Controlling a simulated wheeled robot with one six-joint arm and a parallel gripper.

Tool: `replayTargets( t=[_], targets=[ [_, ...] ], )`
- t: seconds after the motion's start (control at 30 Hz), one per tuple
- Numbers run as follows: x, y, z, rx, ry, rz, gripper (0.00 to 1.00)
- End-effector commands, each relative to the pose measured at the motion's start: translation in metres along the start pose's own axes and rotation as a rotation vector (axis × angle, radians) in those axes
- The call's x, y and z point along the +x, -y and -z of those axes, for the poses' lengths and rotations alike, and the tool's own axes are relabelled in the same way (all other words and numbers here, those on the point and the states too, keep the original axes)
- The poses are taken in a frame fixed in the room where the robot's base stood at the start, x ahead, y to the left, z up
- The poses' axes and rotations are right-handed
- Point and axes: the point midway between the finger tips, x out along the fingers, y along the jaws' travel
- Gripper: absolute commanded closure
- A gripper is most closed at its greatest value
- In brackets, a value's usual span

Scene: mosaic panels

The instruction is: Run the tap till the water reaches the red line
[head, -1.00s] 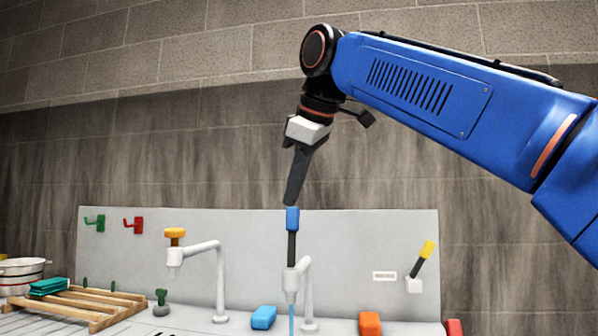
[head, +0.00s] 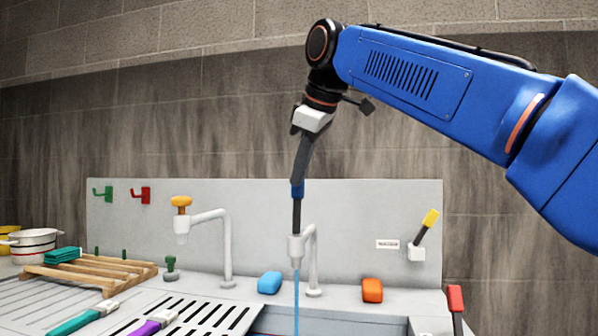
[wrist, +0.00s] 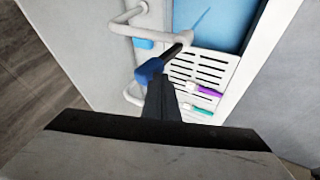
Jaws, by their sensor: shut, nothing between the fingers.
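The tap (head: 313,255) is a white bent spout at the middle of the back panel, with an upright black lever tipped by a blue knob (head: 298,191). A thin blue stream of water (head: 296,300) falls from it. My gripper (head: 300,176) is shut, its fingertips at the top of the blue knob and hiding part of it. In the wrist view the fingers (wrist: 160,88) overlap the knob (wrist: 149,70), with the stream (wrist: 201,20) beyond. The blue basin area (wrist: 218,30) shows partly; I cannot make out a red line or the water level.
Another tap with an orange-yellow knob (head: 181,204) stands left, no water from it. A yellow-tipped switch (head: 429,220) is on the panel at right. A red-tipped lever (head: 456,300) stands front right. Blue (head: 270,283) and orange (head: 372,290) blocks flank the tap. A wooden rack (head: 95,268) is left.

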Motion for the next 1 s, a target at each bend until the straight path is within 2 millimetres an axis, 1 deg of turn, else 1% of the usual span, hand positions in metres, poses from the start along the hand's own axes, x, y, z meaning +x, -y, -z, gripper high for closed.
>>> replayTargets(
  t=[0.17, 0.3, 0.43, 0.8, 0.9, 1.0],
  targets=[
    [0.006, -0.013, 0.0, 0.002, 0.003, 0.0, 1.0],
    [0.015, -0.032, 0.0, 0.003, 0.003, 0.0, 1.0],
    [0.022, -0.044, -0.001, 0.002, 0.001, -0.001, 1.0],
    [0.024, -0.048, -0.001, 0.001, 0.002, -0.006, 1.0],
    [0.02, -0.046, -0.001, 0.002, 0.001, -0.007, 1.0],
    [0.01, -0.041, -0.003, 0.002, 0.0, -0.007, 1.0]
  ],
)
